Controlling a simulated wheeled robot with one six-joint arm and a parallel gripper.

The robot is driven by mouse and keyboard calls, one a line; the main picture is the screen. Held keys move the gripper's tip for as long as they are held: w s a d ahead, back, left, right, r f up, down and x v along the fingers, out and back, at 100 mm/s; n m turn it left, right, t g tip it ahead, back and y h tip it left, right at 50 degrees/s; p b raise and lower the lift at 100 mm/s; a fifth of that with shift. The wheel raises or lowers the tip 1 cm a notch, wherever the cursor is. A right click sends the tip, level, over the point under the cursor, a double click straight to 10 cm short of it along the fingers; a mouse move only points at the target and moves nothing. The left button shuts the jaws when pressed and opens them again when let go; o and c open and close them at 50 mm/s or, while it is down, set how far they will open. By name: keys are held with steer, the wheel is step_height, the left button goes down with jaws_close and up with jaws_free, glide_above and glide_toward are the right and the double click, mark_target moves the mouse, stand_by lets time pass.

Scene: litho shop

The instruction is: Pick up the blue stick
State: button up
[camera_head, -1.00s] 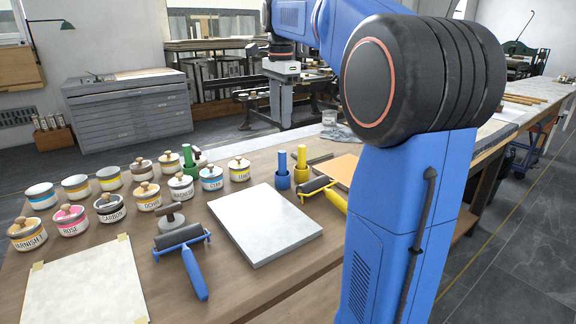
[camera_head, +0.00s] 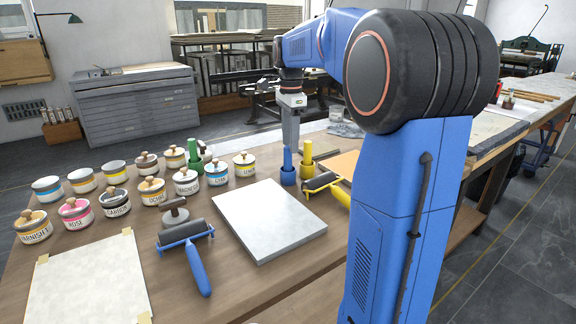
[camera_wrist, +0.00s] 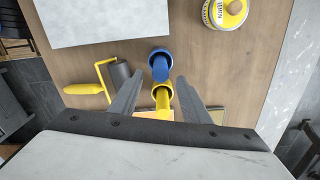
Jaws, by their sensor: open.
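The blue stick (camera_head: 288,159) stands upright in a blue cup (camera_head: 288,176) on the wooden table. In the wrist view the blue stick (camera_wrist: 160,72) shows from above, just beyond my fingertips and between their lines. A yellow stick (camera_head: 307,152) stands in a yellow cup close beside it, and shows in the wrist view (camera_wrist: 162,100) nearer to my fingers. My gripper (camera_head: 290,146) points down just above or behind the blue stick in the head view. In the wrist view my gripper (camera_wrist: 155,84) is open, its two fingers apart with nothing held.
A green stick (camera_head: 194,150) stands among several lidded ink tins to the left. A pale stone slab (camera_head: 268,218) lies in front, beside a blue-handled roller (camera_head: 192,250). A yellow-handled roller (camera_head: 325,183) lies right of the cups. A lemon tin (camera_wrist: 226,12) stands near the blue cup.

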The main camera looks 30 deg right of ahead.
mark_target(288, 157)
steer(key=shift+a+f, duration=0.2)
steer(key=shift+f, duration=1.3)
steer(key=shift+a+f, duration=0.15)
steer(key=shift+f, duration=1.35)
steer(key=shift+c, duration=0.6)
jaws_close()
